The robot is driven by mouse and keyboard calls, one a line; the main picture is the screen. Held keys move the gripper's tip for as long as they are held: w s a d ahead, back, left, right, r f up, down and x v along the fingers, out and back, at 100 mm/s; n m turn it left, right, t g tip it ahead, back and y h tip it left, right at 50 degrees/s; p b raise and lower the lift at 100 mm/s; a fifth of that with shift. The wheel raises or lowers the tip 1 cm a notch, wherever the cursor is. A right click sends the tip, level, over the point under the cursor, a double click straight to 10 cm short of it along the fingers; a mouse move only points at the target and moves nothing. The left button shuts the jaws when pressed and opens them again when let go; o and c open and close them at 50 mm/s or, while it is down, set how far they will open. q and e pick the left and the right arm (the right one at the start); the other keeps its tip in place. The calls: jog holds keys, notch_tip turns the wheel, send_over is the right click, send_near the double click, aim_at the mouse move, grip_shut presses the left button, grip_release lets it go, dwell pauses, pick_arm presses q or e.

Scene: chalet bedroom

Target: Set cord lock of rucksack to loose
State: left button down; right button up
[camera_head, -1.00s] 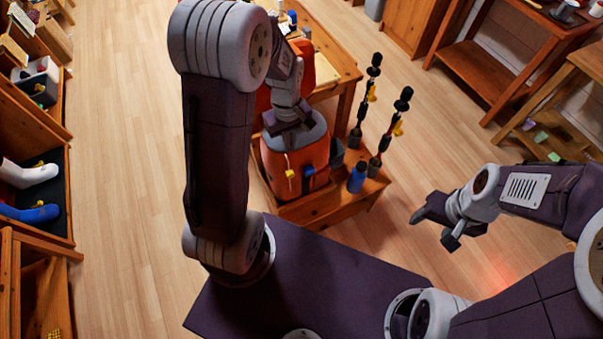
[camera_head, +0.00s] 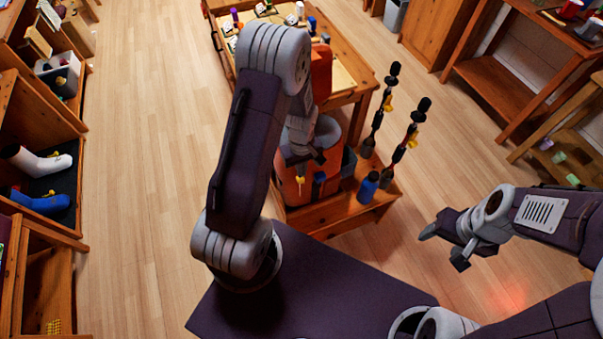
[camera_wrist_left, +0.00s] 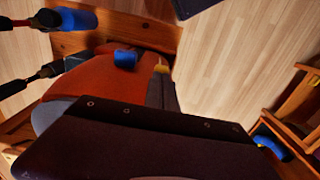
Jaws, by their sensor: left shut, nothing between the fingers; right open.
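The orange rucksack (camera_head: 285,185) stands on a low wooden bench, partly hidden behind my left arm. Its small yellow cord lock (camera_head: 300,180) hangs on the front, and a dark blue piece (camera_head: 319,182) sits to its right. My left gripper (camera_head: 299,163) is shut and empty, just above the cord lock in the picture; I cannot tell if they touch. In the left wrist view the yellow cord lock (camera_wrist_left: 161,67) shows at the far end of my dark finger, near the blue piece (camera_wrist_left: 125,57). My right gripper (camera_head: 445,245) is open and empty, away over the floor at right.
A table (camera_head: 345,95) with small items is behind. Shelves with boots (camera_head: 40,160) line the left. The floor between is clear.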

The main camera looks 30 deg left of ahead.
aim_at(301, 180)
pick_arm(q)
jog(key=shift+f, duration=0.95)
notch_tip(301, 180, down, 5)
jog(key=b, duration=0.3)
jog(key=shift+f+b, duration=0.1)
jog(key=shift+b, duration=0.2)
jog(key=shift+r, duration=0.25)
notch_tip(301, 180, up, 5)
jog(key=p, duration=0.5)
jog(key=shift+w+a, duration=0.1)
notch_tip(301, 180, up, 9)
